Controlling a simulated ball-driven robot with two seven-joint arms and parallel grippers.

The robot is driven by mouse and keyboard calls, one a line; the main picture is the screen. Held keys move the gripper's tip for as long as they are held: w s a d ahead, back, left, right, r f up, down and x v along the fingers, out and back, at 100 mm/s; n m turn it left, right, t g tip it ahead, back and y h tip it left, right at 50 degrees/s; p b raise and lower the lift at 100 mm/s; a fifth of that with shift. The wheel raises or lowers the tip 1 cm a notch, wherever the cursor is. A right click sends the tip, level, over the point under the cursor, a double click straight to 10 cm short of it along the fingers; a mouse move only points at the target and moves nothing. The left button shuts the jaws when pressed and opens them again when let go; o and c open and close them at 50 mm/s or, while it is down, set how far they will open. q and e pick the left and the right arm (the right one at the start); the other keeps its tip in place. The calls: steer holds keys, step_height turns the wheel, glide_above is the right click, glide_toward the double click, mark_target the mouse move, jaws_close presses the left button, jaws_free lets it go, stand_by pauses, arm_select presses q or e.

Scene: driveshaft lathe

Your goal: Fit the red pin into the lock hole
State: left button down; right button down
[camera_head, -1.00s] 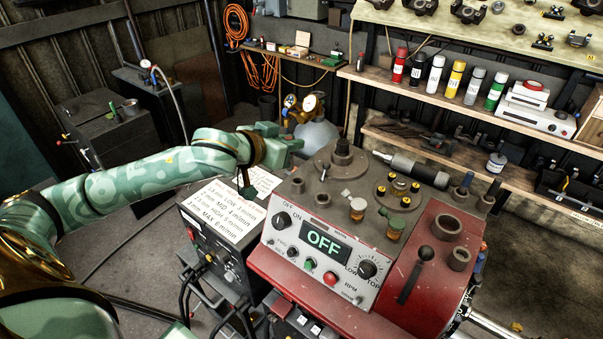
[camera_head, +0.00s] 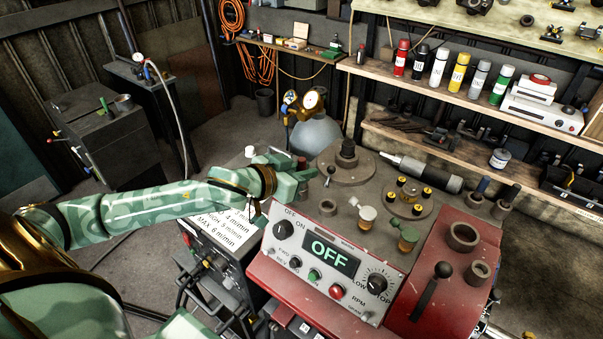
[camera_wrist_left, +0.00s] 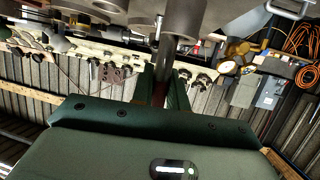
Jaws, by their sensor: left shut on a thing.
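My left gripper (camera_head: 298,176) reaches in from the left over the back-left corner of the lathe's grey top. It is shut on the red pin (camera_head: 302,162), whose dull red end shows between the fingertips. In the left wrist view the red part (camera_wrist_left: 160,93) is between the fingers, and a dark shaft runs on toward grey cylindrical parts. I cannot tell whether the pin touches the lathe. I cannot make out the lock hole. My right gripper is not in view.
A round flange with a black stub (camera_head: 347,150) stands just right of the gripper. Oil caps (camera_head: 367,216), a disc with yellow-marked knobs (camera_head: 409,196) and the OFF control panel (camera_head: 330,251) are nearby. A gas bottle (camera_head: 316,134) stands behind.

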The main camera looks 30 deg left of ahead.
arm_select(q)
steer(key=c, duration=1.4)
jaws_free()
steer(key=shift+s+a+f, duration=0.1)
steer(key=shift+a+f, duration=0.1)
steer(key=shift+f, duration=0.5)
steer(key=shift+w+a+r, duration=0.1)
steer(key=shift+w+a, duration=0.1)
steer(key=shift+a, duration=0.1)
steer(key=v, duration=0.8)
steer(key=p+v, duration=0.1)
steer(key=v, duration=0.3)
steer(key=shift+d+r, duration=0.2)
steer(key=shift+r, duration=0.15)
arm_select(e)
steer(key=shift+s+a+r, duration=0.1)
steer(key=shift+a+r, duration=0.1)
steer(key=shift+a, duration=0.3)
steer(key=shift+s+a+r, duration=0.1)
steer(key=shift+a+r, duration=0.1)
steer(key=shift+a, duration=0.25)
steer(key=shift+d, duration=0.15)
